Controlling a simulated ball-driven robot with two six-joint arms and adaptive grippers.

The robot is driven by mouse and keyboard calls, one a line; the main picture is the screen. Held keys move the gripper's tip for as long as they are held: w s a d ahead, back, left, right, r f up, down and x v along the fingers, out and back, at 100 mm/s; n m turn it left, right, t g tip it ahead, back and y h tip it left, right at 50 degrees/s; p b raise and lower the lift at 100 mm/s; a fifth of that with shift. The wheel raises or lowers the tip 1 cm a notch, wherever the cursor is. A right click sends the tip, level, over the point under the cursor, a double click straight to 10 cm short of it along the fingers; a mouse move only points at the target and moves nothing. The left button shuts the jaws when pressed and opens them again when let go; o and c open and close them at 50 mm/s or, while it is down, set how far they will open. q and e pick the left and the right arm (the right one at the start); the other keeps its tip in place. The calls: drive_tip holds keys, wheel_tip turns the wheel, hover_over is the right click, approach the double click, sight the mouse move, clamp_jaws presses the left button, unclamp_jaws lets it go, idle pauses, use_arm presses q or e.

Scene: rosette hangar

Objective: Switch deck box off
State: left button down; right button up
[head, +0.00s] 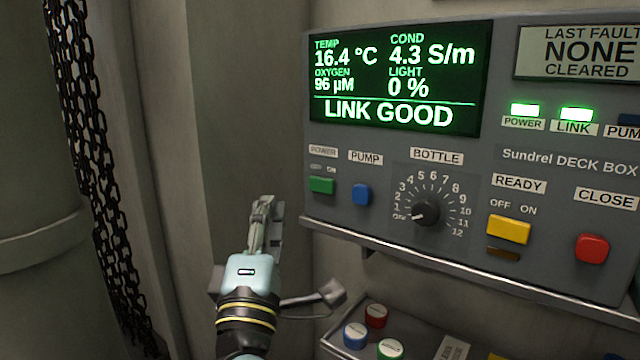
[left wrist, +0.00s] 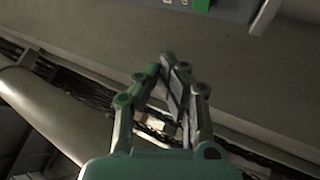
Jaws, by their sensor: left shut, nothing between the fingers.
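The grey deck box (head: 460,230) is mounted on the wall at the right of the head view. Its green POWER switch (head: 321,185) is at the lower left of the panel, under small OFF and ON marks. The screen (head: 395,80) is lit and reads LINK GOOD. The POWER lamp (head: 525,110) and LINK lamp (head: 576,114) glow green. My left gripper (head: 265,205) is shut and empty, left of and a little below the switch, apart from it. In the left wrist view the fingertips (left wrist: 168,60) are together, and the box's edge (left wrist: 235,8) shows at the top. My right gripper is not in view.
A blue PUMP button (head: 361,194), BOTTLE dial (head: 425,212), yellow READY switch (head: 509,229) and red CLOSE button (head: 592,248) share the panel. Below is a tray (head: 400,327) with coloured caps. Dark chains (head: 85,120) hang at left. Bare wall lies behind my gripper.

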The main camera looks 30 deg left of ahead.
sight(321, 185)
use_arm(q)
drive_tip(key=shift+w, duration=0.1)
drive_tip(key=w, duration=0.8)
drive_tip(key=shift+w+a+b, duration=0.25)
drive_tip(key=shift+w+b, duration=0.05)
drive_tip(key=shift+b, duration=0.15)
idle(1.1)
drive_tip(key=shift+w, duration=0.4)
drive_tip(key=shift+w+a, duration=0.1)
drive_tip(key=shift+w, duration=0.05)
idle(0.6)
drive_tip(key=shift+s+d, duration=0.2)
drive_tip(key=shift+s, duration=0.3)
